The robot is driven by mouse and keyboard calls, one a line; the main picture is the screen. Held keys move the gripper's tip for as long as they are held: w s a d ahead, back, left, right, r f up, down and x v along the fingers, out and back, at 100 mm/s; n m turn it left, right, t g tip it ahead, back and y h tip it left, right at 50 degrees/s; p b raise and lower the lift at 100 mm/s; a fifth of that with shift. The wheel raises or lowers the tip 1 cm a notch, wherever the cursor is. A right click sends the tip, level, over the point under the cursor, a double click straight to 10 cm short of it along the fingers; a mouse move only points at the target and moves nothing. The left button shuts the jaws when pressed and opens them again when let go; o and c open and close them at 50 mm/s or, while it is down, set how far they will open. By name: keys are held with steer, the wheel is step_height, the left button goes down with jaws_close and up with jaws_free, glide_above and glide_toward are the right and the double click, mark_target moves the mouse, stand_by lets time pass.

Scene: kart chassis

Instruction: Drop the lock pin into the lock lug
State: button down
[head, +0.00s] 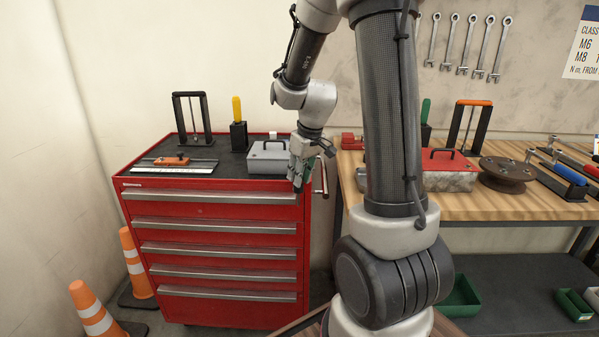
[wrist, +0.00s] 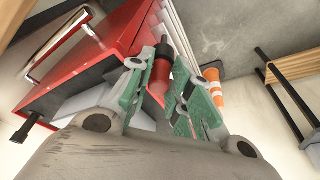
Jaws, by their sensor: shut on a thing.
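My gripper (head: 302,172) hangs at the front right top corner of the red tool cabinet (head: 215,255). In the wrist view the green-padded fingers of my gripper (wrist: 166,88) are shut on the lock pin (wrist: 160,72), which has a red body and a darker, narrower end pointing away from the palm. The pin is mostly hidden behind the fingers in the head view. I cannot make out the lock lug clearly in either view. The cabinet's side handle (head: 323,180) is just right of the gripper and also shows in the wrist view (wrist: 52,48).
A grey toolbox (head: 268,158), an orange-handled tool (head: 171,160) and a yellow-handled tool (head: 238,112) are on the cabinet top. A wooden workbench (head: 490,210) stands right, with a red toolbox (head: 452,172). Orange cones (head: 97,318) stand on the floor at left.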

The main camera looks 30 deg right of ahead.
steer(key=c, duration=1.2)
jaws_free()
steer(key=shift+r, duration=0.1)
steer(key=v, duration=1.1)
steer(key=shift+r, duration=0.35)
steer(key=shift+s, duration=0.1)
